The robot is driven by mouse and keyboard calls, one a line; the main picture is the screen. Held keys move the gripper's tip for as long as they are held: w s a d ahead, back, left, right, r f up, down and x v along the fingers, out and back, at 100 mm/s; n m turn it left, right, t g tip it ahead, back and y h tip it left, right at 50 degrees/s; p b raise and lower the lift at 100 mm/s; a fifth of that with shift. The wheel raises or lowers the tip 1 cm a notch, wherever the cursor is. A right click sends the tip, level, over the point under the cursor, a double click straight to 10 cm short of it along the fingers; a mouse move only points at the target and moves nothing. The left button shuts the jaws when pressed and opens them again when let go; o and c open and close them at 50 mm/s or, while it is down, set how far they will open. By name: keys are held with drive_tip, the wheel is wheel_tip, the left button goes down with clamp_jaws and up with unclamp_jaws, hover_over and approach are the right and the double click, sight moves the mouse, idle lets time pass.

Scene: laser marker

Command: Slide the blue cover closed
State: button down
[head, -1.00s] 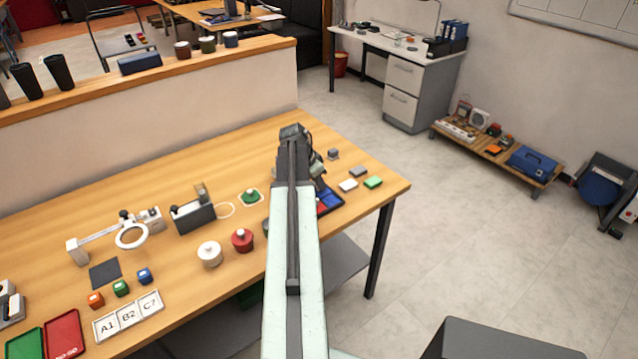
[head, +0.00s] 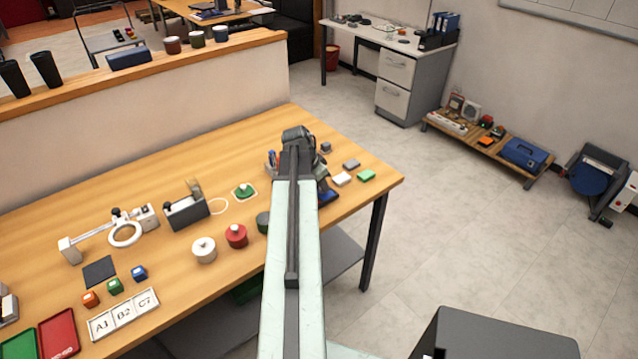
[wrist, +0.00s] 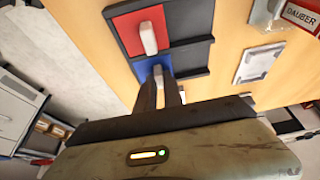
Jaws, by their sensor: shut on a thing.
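The blue cover (wrist: 142,71) lies in a dark two-lane frame (wrist: 192,60) on the wooden table, seen in the wrist view. It has a pale upright handle (wrist: 158,71). My gripper (wrist: 160,82) is shut on that handle, with its two dark fingers reaching in from below. The red cover (wrist: 124,31), with its own white handle (wrist: 148,38), lies in the lane beyond the blue one. Dark bare lane shows to the right of both covers.
Red (head: 236,237) and white (head: 204,250) round pots stand left of my arm. A pale plate (wrist: 257,63) lies right of the frame in the wrist view.

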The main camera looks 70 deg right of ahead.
drive_tip(key=c, duration=1.5)
unclamp_jaws()
drive_tip(key=shift+s+a, duration=0.15)
drive_tip(key=shift+s, duration=0.05)
drive_tip(key=shift+o, duration=0.2)
drive_tip(key=p+v, duration=0.7)
drive_tip(key=shift+r, duration=0.4)
drive_tip(key=shift+w, duration=0.2)
